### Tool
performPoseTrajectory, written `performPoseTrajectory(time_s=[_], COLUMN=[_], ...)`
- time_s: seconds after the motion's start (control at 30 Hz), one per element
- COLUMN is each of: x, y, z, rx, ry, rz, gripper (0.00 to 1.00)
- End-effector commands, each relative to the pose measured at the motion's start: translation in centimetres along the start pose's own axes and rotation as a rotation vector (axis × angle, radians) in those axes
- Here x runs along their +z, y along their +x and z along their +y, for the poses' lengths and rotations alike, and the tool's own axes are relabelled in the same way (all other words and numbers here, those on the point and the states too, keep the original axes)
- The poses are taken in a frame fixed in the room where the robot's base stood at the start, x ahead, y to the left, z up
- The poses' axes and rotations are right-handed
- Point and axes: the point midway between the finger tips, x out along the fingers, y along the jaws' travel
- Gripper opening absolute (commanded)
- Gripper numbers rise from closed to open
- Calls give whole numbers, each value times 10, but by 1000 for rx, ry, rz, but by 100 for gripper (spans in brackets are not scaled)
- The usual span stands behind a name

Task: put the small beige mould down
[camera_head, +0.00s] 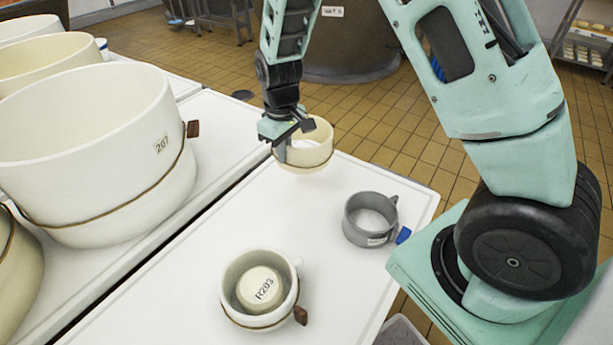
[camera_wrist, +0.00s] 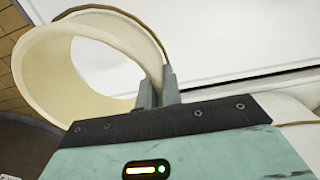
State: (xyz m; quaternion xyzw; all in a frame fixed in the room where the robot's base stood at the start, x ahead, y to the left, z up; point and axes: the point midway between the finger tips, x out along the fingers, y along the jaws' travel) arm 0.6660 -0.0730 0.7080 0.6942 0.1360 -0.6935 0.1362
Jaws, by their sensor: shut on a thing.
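The small beige mould (camera_head: 309,150) is an open ring with a thin band around it. It is at the far end of the white table (camera_head: 345,290). My gripper (camera_head: 291,147) is shut on the mould's wall at its left side. In the wrist view the mould (camera_wrist: 40,72) fills the upper left, and my gripper's fingers (camera_wrist: 158,90) pinch its wall. White surface shows through the ring. I cannot tell whether the mould touches the table or hangs just above it.
A grey ring mould (camera_head: 349,222) with a blue tag stands at the right edge. A cream mould (camera_head: 230,308) with an insert marked R203 (camera_head: 264,288) stands in front. Large cream moulds (camera_head: 85,130) line the left. The table's middle is clear.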

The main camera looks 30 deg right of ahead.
Motion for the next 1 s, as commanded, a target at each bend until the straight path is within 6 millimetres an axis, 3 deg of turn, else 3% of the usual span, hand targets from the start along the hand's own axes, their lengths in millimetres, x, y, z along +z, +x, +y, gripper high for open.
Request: performPoseTrajectory(time_s=[0.3,0.53,0.7,1.0], x=[0,0,0,0], y=[53,69,93,98], z=[0,1,0,0], rx=[0,1,0,0], ry=[-2,-2,-1,-2], rz=[-2,-1,-2,1], gripper=[0,0,0,0])
